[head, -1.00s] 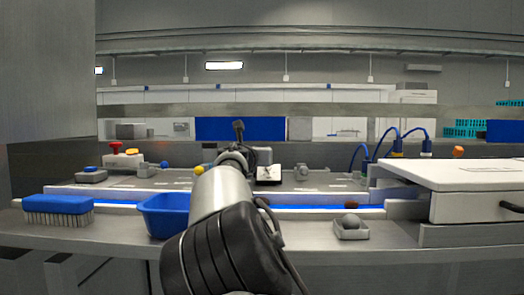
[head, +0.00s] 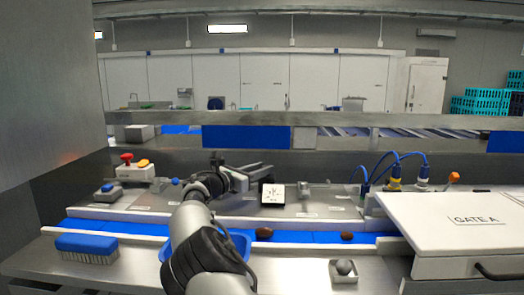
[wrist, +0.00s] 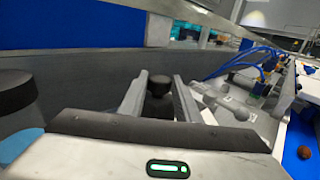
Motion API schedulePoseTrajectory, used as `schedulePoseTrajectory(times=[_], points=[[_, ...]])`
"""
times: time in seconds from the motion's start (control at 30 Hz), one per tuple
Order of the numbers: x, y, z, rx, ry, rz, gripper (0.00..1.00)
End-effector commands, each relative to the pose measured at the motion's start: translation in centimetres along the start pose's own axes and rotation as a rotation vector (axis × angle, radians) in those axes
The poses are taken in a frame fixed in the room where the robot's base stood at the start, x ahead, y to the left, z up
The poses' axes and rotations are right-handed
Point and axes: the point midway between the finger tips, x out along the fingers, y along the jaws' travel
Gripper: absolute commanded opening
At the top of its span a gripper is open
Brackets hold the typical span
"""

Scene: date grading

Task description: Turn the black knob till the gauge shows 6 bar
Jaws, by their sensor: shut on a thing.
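The black knob (wrist: 158,86) shows in the wrist view between the two fingers of my gripper (wrist: 160,78). The fingers are closed on its sides, though contact is hard to make out. In the head view my gripper (head: 255,170) reaches to the right over the back panel, and the knob cannot be made out there. The gauge (head: 273,193) is a small dark box with a white face, just right of and in front of my gripper. Its needle and numbers are too small to read.
A blue belt (head: 315,238) with brown dates runs in front of the panel. Blue cables (head: 400,160) rise behind. A blue brush (head: 86,246) and a small grey tray (head: 344,279) lie in front.

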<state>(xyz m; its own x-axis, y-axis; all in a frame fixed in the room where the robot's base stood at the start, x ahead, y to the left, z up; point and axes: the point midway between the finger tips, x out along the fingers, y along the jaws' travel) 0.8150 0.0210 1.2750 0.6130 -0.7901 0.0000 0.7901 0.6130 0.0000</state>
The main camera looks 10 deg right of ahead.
Motion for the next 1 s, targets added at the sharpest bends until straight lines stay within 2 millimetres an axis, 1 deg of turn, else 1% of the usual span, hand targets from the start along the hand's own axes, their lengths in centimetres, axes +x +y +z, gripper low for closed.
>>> schedulePoseTrajectory(times=[0.03, 0.4, 0.9, 0.93, 1.0], points=[[0.1, 0.07, 0.79, -0.003, 0.001, -0.015, 0.07], [0.1, 0.2, 0.17, 0.0, 0.0, -0.083, 0.07], [0.07, 0.21, -0.12, 0.0, 0.001, -0.092, 0.07], [0.08, 0.21, -0.12, -0.001, 0.001, -0.092, 0.31], [0.08, 0.21, -0.11, -0.001, 0.001, -0.091, 0.43]])
